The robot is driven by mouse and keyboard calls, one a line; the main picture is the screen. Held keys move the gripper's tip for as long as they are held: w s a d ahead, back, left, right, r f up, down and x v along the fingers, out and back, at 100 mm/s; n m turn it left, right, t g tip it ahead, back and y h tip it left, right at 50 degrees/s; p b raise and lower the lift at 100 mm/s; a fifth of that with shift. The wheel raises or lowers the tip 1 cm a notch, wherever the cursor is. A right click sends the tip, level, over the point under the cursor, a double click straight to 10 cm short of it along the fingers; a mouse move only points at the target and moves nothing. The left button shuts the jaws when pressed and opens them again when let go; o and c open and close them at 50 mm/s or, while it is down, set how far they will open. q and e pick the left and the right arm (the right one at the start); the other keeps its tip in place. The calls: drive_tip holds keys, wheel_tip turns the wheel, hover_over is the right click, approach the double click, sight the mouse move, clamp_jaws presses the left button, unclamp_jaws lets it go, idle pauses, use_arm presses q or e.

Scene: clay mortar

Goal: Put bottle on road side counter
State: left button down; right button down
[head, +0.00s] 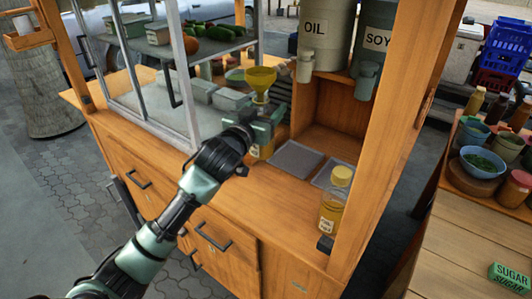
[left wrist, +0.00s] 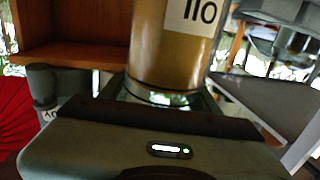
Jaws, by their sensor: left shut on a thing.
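My left gripper (head: 262,128) is shut around the upper part of an amber bottle (head: 266,152) above the wooden stall counter (head: 285,200). A yellow funnel (head: 260,78) shows directly above the gripper, apparently in the bottle's mouth. The left wrist view looks upside down and shows the amber bottle (left wrist: 165,55) with an OIL label between the jaws. I cannot tell whether its base touches the counter. A second bottle (head: 332,203), yellow-capped and labelled, stands upright near the counter's front right corner. My right gripper is not in view.
Large OIL (head: 325,40) and SOY (head: 375,45) dispensers stand above an open wooden compartment. Flat grey trays (head: 296,160) lie on the counter. A glass case (head: 140,70) is at left, a wooden post (head: 400,120) at right. Another table (head: 455,235) holds bowls.

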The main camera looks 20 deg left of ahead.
use_arm(q)
wheel_tip(320, 180, down, 8)
drive_tip(key=shift+r, duration=0.25)
wheel_tip(320, 180, down, 4)
drive_tip(key=shift+s+f+b, duration=0.1)
drive_tip(key=shift+b, duration=0.3)
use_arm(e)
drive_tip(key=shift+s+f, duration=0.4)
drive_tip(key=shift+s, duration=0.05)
use_arm(q)
drive_tip(key=shift+f, duration=0.2)
drive_tip(key=shift+c, duration=1.8)
unclamp_jaws()
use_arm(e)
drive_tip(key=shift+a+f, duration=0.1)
